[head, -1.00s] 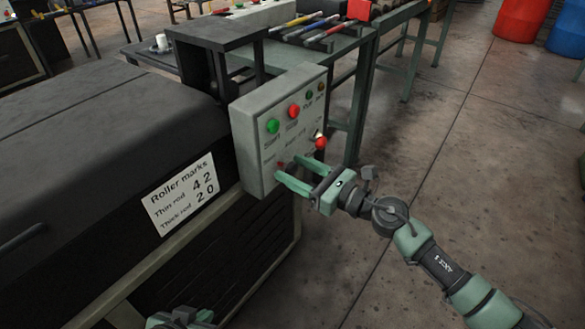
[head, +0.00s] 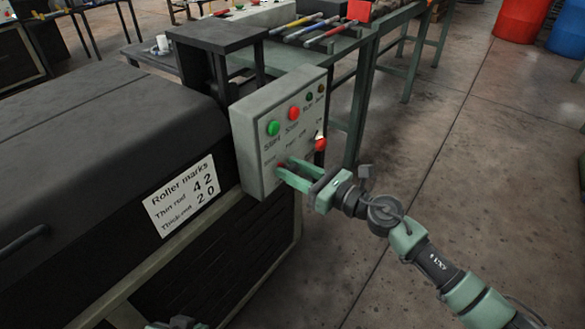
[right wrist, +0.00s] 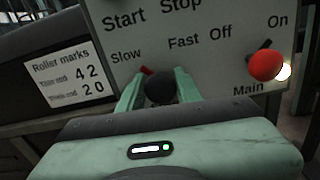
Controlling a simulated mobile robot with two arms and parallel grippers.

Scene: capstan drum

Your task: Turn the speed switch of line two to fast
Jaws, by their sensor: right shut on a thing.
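The grey control box (head: 268,138) stands at the end of the dark machine. Its speed switch (right wrist: 160,89) is a dark round knob between the words Slow and Fast. Its red pointer (right wrist: 147,70) leans up and left, towards Slow. My right gripper (head: 281,171) is shut on this knob, one finger on each side, at the lower front of the box. The knob is mostly hidden in the head view. My left gripper (head: 178,322) barely shows at the bottom edge, and its fingers are out of sight.
A red-knobbed Main switch (right wrist: 265,65) sits close to the right of the speed switch. Green start (head: 273,128) and red stop (head: 294,113) buttons are above. A Roller marks sign (head: 181,195) is on the machine. The floor at right is clear.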

